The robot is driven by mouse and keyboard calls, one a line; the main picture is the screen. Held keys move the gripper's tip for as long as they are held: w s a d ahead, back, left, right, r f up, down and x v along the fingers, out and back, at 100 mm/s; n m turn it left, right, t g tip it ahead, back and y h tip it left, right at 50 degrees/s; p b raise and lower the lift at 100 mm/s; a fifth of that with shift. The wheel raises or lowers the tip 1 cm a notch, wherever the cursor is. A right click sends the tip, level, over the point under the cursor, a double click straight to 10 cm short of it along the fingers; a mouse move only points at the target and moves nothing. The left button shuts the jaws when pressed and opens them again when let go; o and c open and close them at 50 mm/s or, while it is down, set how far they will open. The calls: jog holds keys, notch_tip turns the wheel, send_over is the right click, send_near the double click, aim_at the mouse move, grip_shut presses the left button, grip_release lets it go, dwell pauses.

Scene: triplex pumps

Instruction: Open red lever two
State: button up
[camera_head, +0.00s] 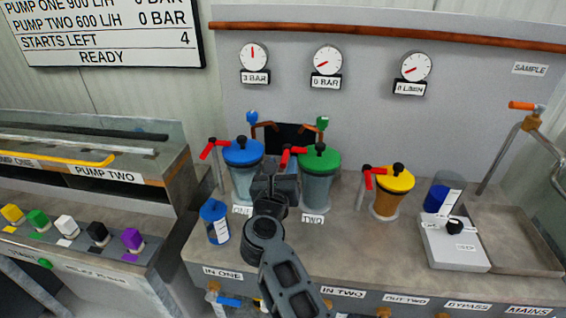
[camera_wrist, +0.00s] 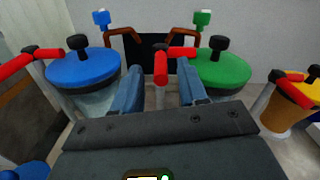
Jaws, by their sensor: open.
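Red lever two (camera_head: 290,155) is the red handle on a post beside the green-lidded pot (camera_head: 319,162) labelled TWO. In the wrist view the red lever (camera_wrist: 178,51) shows beyond and between my fingers, its handle pointing right toward the green lid (camera_wrist: 222,70). My gripper (camera_head: 276,176) is open, in front of the lever's post, between the blue-lidded and green-lidded pots. The wrist view shows the open fingers (camera_wrist: 160,85) with the post between them in the picture. I cannot tell whether a finger touches it. My gripper partly hides the post in the head view.
The blue-lidded pot (camera_head: 243,155) and its red lever (camera_head: 208,149) stand left. The yellow-lidded pot (camera_head: 395,180) and its red lever (camera_head: 369,174) stand right. The counter between the yellow pot and the scale (camera_head: 452,244) is clear.

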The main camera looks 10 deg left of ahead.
jog(key=shift+w, duration=0.75)
jog(key=shift+c, duration=0.4)
grip_shut()
